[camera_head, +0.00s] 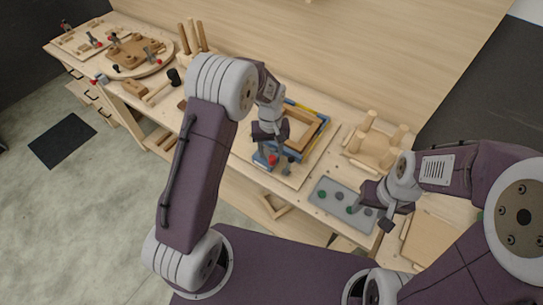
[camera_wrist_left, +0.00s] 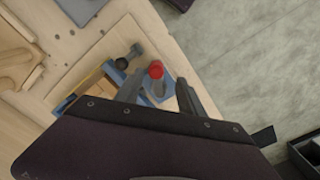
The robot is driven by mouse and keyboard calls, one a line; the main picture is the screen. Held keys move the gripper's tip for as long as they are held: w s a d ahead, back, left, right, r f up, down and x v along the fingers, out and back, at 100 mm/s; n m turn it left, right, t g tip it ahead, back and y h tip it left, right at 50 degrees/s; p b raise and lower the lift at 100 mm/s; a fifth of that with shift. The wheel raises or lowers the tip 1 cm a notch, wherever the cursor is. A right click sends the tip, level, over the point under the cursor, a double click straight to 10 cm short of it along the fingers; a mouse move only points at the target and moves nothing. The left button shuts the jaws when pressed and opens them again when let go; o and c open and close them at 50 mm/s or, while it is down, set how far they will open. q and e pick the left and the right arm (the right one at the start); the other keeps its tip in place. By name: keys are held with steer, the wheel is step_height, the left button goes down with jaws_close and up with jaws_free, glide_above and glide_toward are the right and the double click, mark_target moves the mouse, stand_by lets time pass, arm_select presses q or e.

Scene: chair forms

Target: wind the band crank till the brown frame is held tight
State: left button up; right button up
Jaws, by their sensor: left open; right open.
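The brown frame (camera_head: 314,132) lies on a pale board on the bench, partly hidden by my left arm. A blue and yellow band clamp (camera_head: 324,118) runs around its edges. A blue block at the frame's near corner carries the crank, whose red knob (camera_head: 272,159) also shows in the left wrist view (camera_wrist_left: 155,70). My left gripper (camera_head: 271,162) is open over the crank. In the left wrist view its two fingers (camera_wrist_left: 160,84) stand on either side of the red knob; contact is not clear. My right gripper (camera_head: 370,215) is open and empty over a grey tray.
The grey tray (camera_head: 330,188) holds green and dark round pieces. A wooden stool form (camera_head: 378,145) with upright legs stands behind it. A mallet (camera_head: 172,77), upright dowels (camera_head: 192,38) and a clamped round board (camera_head: 138,52) are at the left.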

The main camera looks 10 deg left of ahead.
mark_target(272, 158)
arm_select(q)
steer(key=f, duration=0.2)
steer(key=d+f+p, duration=0.1)
steer(key=f, duration=0.1)
steer(key=shift+w+d+f, duration=0.15)
steer(key=shift+d+f, duration=0.05)
steer(key=shift+f, duration=0.05)
steer(key=shift+s+a+f, duration=0.25)
steer(key=shift+a+f, duration=0.15)
steer(key=shift+a, duration=0.15)
steer(key=shift+w+d, duration=0.1)
steer(key=shift+d, duration=0.1)
steer(key=c, duration=0.4)
steer(key=shift+d, duration=0.1)
steer(key=c, duration=0.6)
jaws_close()
steer(key=shift+r, duration=0.1)
